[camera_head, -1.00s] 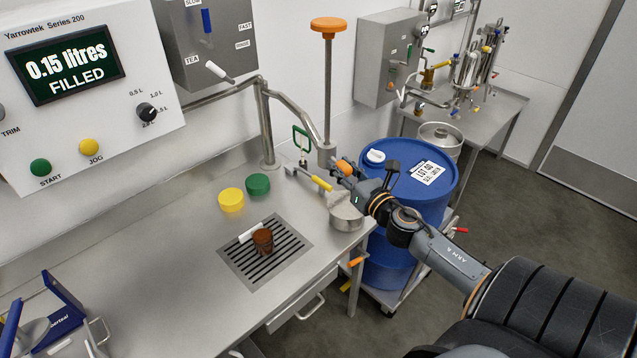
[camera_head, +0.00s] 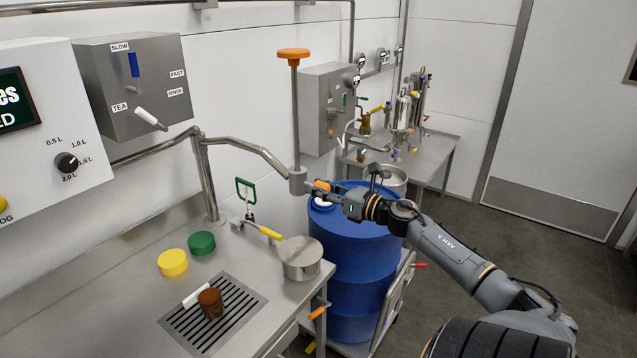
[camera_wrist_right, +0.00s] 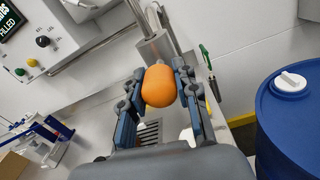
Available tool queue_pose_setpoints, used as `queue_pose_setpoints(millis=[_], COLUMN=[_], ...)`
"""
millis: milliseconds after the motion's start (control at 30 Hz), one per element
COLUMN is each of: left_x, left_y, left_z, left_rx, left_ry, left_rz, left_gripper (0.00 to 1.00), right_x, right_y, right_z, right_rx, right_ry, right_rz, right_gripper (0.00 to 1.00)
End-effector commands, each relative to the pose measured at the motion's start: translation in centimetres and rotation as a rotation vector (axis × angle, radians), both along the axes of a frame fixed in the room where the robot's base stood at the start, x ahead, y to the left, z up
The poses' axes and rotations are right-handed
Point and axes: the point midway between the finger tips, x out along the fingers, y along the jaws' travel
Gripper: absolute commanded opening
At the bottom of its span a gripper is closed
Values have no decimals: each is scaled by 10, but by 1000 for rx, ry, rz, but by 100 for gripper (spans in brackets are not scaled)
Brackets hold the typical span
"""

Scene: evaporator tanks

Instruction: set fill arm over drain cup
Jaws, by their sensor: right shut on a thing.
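The fill arm (camera_head: 240,146) is a bent steel pipe running from a wall post to a steel head (camera_head: 297,180) with a tall rod and orange top knob. My right gripper (camera_head: 324,187) is shut on the orange side knob of this head. The right wrist view shows the orange knob (camera_wrist_right: 160,85) between both fingers. A steel cup (camera_head: 301,259), seemingly the drain cup, is at the bench's right corner, with a yellow-ended handle behind it. The head appears above it in the picture; I cannot tell whether they line up. My left gripper is out of view.
Yellow (camera_head: 172,262) and green (camera_head: 201,243) pots stand behind. A blue drum (camera_head: 352,250) on a trolley stands right of the bench, under my right arm.

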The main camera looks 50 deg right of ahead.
Motion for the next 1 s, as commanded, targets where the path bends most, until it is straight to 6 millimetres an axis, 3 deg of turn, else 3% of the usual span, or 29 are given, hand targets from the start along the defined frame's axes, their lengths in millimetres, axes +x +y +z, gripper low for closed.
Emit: queue_pose_setpoints(millis=[167, 200, 300, 733, 867, 1000], left_x=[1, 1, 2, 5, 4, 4], left_y=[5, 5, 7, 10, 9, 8], left_z=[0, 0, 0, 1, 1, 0], left_rx=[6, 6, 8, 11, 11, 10], left_ry=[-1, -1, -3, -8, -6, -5], left_rz=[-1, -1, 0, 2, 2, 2], left_gripper=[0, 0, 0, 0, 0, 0], right_x=[0, 0, 0, -7, -26, -57], right_y=[1, 1, 1, 0, -2, -5], right_z=[0, 0, 0, -1, -2, -2], right_rx=[0, 0, -1, 1, 2, 2], right_ry=[1, 1, 1, 1, 2, 3], right_rz=[1, 1, 1, 0, -2, -2], right_gripper=[0, 34, 54, 54, 54, 54])
